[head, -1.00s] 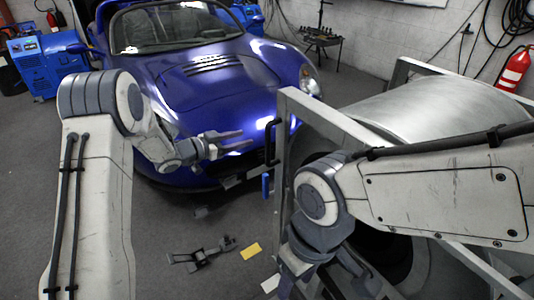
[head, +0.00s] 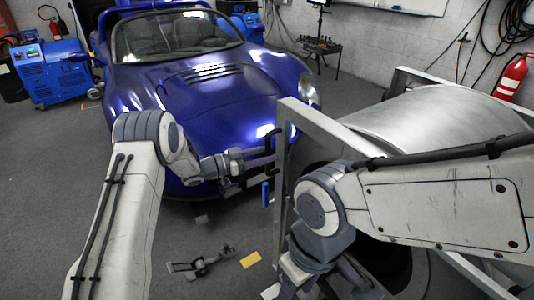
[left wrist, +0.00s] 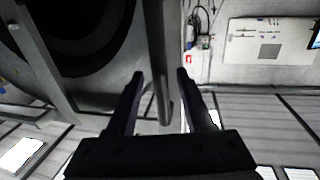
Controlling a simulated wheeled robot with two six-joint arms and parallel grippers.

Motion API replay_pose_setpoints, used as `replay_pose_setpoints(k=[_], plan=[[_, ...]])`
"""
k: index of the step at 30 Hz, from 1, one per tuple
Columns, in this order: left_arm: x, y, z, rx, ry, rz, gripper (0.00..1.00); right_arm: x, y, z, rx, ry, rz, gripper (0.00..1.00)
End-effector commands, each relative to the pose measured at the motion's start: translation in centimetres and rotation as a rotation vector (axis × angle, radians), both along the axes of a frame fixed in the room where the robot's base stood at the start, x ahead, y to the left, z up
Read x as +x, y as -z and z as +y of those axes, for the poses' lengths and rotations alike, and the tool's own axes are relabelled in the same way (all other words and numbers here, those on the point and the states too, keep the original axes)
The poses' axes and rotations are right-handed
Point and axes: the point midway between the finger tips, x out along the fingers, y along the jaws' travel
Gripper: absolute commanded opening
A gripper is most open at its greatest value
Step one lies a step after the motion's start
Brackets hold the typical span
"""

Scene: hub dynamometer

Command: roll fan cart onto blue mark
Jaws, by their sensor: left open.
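The fan cart (head: 292,150) is a grey metal frame around a big silver drum (head: 430,125), at the right of the head view. A black upright handle (head: 270,140) stands on its left front post, with a blue piece (head: 265,194) below. My left gripper (head: 262,158) is open at that handle. In the left wrist view a dark bar (left wrist: 158,60) passes between the open fingertips (left wrist: 161,76); I cannot tell whether they touch it. My right gripper (head: 315,285) is low in front of the cart, partly cut off, its jaws unclear. I see no blue floor mark.
A blue sports car (head: 215,85) stands close behind my left gripper. A dark metal stand (head: 200,263), a yellow card (head: 250,259) and a white card lie on the grey floor. A blue machine (head: 45,73) and a red extinguisher (head: 511,75) stand farther back.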

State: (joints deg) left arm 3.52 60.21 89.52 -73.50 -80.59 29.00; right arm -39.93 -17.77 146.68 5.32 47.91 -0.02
Motion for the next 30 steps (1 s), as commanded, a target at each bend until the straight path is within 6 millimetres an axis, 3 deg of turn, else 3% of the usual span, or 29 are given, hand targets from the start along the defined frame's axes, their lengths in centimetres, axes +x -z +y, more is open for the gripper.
replay_pose_setpoints(k=[10,11,12,15,30], plan=[[0.25,0.0,-0.56,0.0,-0.001,0.0,0.52,0.0,-0.03,0.0,0.0,0.0,0.0,0.5],[0.25,0.0,-0.56,0.0,-0.001,0.0,0.48,0.0,-0.03,0.0,0.0,0.0,0.0,0.5],[0.25,0.0,-0.55,0.0,-0.001,0.0,0.33,0.0,-0.03,0.0,0.0,0.0,0.0,0.5],[0.23,0.0,-0.53,0.0,-0.001,0.0,0.0,0.0,-0.03,0.0,0.0,0.0,0.0,0.5],[0.13,0.03,-0.53,0.0,0.002,0.001,0.0,0.0,-0.03,0.0,0.0,0.0,0.0,0.5]])
